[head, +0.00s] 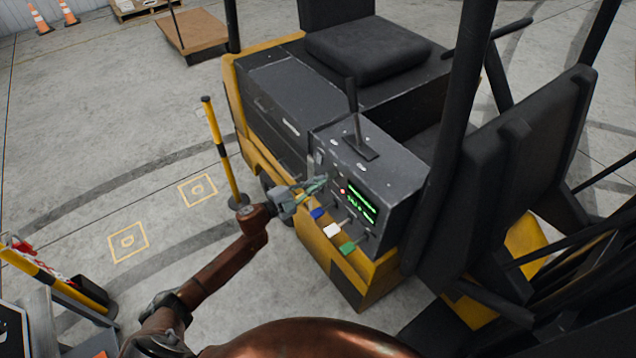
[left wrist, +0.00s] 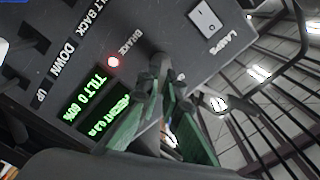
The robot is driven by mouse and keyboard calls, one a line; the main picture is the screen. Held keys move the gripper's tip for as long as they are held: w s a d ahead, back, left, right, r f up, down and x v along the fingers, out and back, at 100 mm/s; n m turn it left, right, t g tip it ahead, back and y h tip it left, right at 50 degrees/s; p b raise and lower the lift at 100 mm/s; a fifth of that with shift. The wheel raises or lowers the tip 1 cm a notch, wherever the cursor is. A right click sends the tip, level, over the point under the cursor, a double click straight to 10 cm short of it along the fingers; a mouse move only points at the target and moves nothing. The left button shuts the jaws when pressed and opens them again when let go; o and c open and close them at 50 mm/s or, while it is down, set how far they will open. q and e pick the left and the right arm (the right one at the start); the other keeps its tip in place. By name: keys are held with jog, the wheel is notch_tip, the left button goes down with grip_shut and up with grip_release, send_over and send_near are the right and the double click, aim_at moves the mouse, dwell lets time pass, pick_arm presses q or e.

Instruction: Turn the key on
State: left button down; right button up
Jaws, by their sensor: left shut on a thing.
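The dark control panel (head: 387,205) of a yellow and black forklift faces my left arm. My left gripper (head: 318,186) is at the panel's left part, beside the green display (head: 361,203). In the left wrist view, the green-grey fingers (left wrist: 160,85) are closed together and reach to the panel face, between the red brake light (left wrist: 113,61) and the lamps switch (left wrist: 205,18). They are shut on a small dark piece at the panel, apparently the key. The fingers hide most of it, so its turn angle cannot be told. My right gripper is not in view.
Levers with blue (head: 318,214), white (head: 332,230) and green (head: 348,248) knobs stick out just below the gripper. A tall black lever (head: 354,120) stands on the console top. A yellow-black post (head: 221,150) stands left of the forklift. The floor at left is mostly open.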

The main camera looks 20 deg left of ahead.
pick_arm(q)
jog(key=c, duration=2.1)
grip_release()
jog(key=v, duration=1.2)
jog(key=shift+a, duration=0.1)
